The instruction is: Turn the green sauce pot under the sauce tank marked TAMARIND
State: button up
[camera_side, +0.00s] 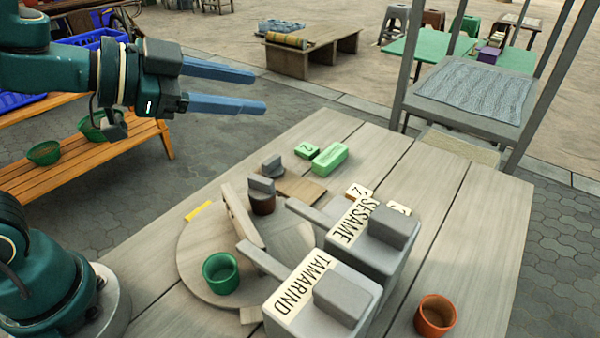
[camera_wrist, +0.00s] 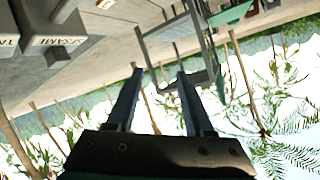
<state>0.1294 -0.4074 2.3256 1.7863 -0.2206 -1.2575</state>
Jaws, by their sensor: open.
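The green sauce pot (camera_side: 221,272) stands upright on a round wooden turntable (camera_side: 196,250), at its front, left of the tank marked TAMARIND. The TAMARIND tank (camera_side: 340,300) is a grey box with a spout arm (camera_side: 262,260) reaching over the turntable. The SESAME tank (camera_side: 385,240) stands behind it; it also shows in the wrist view (camera_wrist: 60,25). A wooden bar (camera_side: 243,216) stands up from the turntable. My gripper (camera_side: 258,92) is open and empty, high above the table's far left side. In the wrist view its two fingers (camera_wrist: 158,75) are apart with nothing between them.
A brown pot (camera_side: 262,200) sits at the turntable's back edge, near a grey block. Green blocks (camera_side: 330,158) lie farther back. An orange pot (camera_side: 435,315) stands right of the TAMARIND tank. The table's right side (camera_side: 480,230) is mostly clear.

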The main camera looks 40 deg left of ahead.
aim_at(241, 212)
jog(key=w+a+f+n+g+y, duration=0.3)
jog(key=a+f+n+y, duration=0.35)
jog(key=n, duration=0.95)
jog(key=s+d+f+n+g, duration=0.2)
jog(key=g, duration=0.1)
jog(key=s+d+f+n+g+h, duration=0.1)
jog(key=s+d+f+n+g, duration=0.1)
jog(key=d+f+g, duration=0.1)
jog(key=s+d+f+n+g, duration=0.2)
jog(key=s+d+f+g, duration=0.1)
jog(key=shift+s+d+f+n+h, duration=0.1)
jog(key=shift+d+f+n+h, duration=0.1)
jog(key=shift+n+h, duration=0.15)
jog(key=shift+s+f+g, duration=0.1)
jog(key=shift+f+g, duration=0.2)
jog(key=shift+f, duration=2.6)
grip_shut()
